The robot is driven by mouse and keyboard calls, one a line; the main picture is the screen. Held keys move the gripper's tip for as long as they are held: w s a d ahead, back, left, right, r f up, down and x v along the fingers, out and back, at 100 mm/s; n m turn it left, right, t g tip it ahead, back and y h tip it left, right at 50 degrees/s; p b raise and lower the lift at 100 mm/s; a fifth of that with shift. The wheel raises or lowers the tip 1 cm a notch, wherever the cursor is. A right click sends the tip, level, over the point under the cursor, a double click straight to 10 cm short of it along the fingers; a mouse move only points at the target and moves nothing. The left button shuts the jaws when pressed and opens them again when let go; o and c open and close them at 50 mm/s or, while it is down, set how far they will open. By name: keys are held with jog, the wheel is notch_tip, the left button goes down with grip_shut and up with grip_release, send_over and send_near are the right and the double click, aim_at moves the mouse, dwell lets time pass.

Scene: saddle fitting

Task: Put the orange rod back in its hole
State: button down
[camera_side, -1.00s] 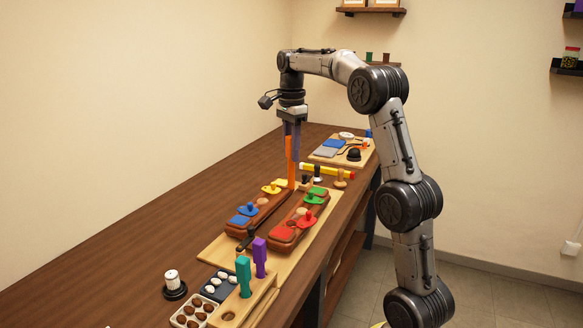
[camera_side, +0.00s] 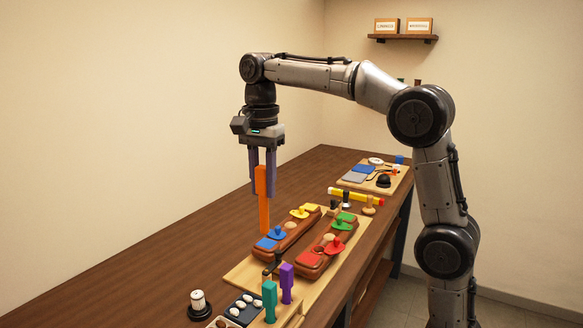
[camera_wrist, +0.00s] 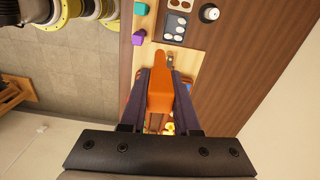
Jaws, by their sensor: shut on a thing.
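My gripper (camera_side: 262,168) is shut on the orange rod (camera_side: 264,212), which hangs upright below the fingers. In the side view the rod shows in front of the table's left part, beside the left brown saddle block, and its lower end looks clear of the blocks. In the wrist view the rod (camera_wrist: 160,80) sits between the two dark fingers. A wooden holder (camera_side: 294,310) carries a teal rod (camera_side: 269,301) and a purple rod (camera_side: 287,284) standing upright at the front. A hole in the holder cannot be made out in the side view now.
Two brown blocks with coloured pieces, one with a red pad (camera_side: 308,259), lie on a pale board (camera_side: 242,276). A dark tray of white eggs (camera_side: 233,314) and a white-topped black knob (camera_side: 198,304) stand at the front left. The table's left side (camera_side: 175,263) is mostly bare.

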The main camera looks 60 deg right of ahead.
jog(key=s+a+n, duration=0.2)
jog(key=s+a, duration=0.1)
jog(key=a, duration=0.4)
jog(key=s+a+n, duration=0.3)
jog(key=a, duration=0.3)
notch_tip(320, 180, down, 15)
jog(key=shift+w, duration=0.25)
jog(key=shift+a, duration=0.1)
notch_tip(320, 180, down, 6)
dwell(1.8)
jog(key=shift+f, duration=0.15)
jog(key=c, duration=0.6)
grip_release()
jog(key=shift+o, duration=0.2)
